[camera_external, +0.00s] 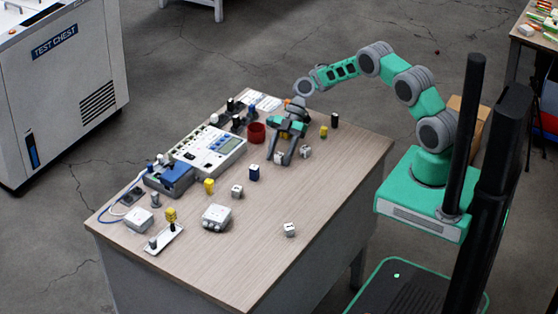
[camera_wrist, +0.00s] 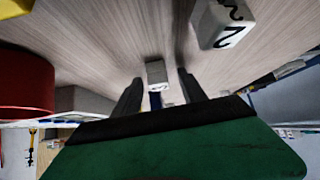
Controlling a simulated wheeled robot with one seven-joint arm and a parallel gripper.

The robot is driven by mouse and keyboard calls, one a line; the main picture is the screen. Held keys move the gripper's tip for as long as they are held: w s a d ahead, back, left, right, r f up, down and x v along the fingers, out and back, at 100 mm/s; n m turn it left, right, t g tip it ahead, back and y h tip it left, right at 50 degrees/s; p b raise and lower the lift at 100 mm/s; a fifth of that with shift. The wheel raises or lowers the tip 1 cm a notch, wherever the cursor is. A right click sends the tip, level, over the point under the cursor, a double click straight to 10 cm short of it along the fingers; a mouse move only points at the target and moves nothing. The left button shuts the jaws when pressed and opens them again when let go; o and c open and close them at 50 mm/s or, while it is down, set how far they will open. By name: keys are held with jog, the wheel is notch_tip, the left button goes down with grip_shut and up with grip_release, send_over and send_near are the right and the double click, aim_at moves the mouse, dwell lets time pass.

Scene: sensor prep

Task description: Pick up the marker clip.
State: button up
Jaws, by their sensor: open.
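My gripper (camera_external: 281,161) is open and low over the table, its fingers pointing down. In the wrist view its two dark fingers (camera_wrist: 158,90) stand apart. A small pale block (camera_wrist: 156,72) shows in the gap between them, with a dark blue piece behind it; it also shows between the fingers in the external view (camera_external: 280,156). I cannot tell for sure whether this block is the marker clip. No contact with the fingers is visible.
A white cube with black marks (camera_wrist: 222,25) lies close to the fingers. Several small parts lie around. The table's (camera_external: 225,270) near part is mostly clear.

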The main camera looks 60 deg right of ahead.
grip_shut()
dwell(0.5)
